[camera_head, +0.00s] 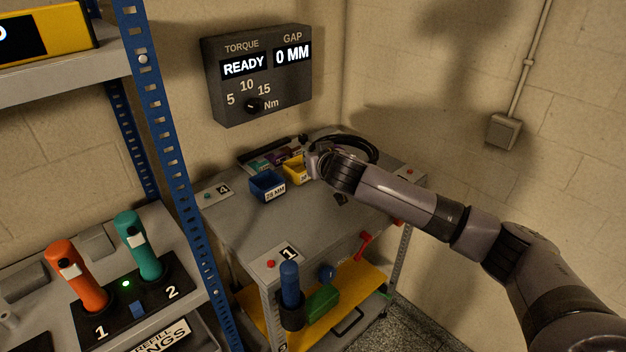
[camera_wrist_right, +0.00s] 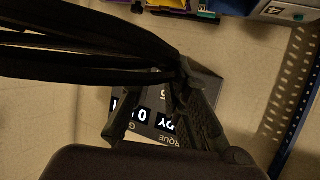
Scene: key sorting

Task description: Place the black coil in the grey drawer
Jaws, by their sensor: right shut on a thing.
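The black coil (camera_head: 358,143) is a bundle of dark loops above the back of the grey cart top (camera_head: 240,225). My right gripper (camera_head: 318,161) is at the coil, over the back right of the cart. In the right wrist view my right gripper (camera_wrist_right: 165,85) is shut on the black coil (camera_wrist_right: 80,55), whose strands run off to the left. I cannot make out an open grey drawer; a grey front with a partly cut-off label (camera_head: 160,338) is at the lower left. My left gripper is out of view.
A blue bin (camera_head: 267,186) and a yellow bin (camera_head: 294,170) stand on the cart near my right gripper. A torque display (camera_head: 258,76) hangs on the wall. A blue rack post (camera_head: 165,130) separates the left bench from the cart. The cart top's front is mostly clear.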

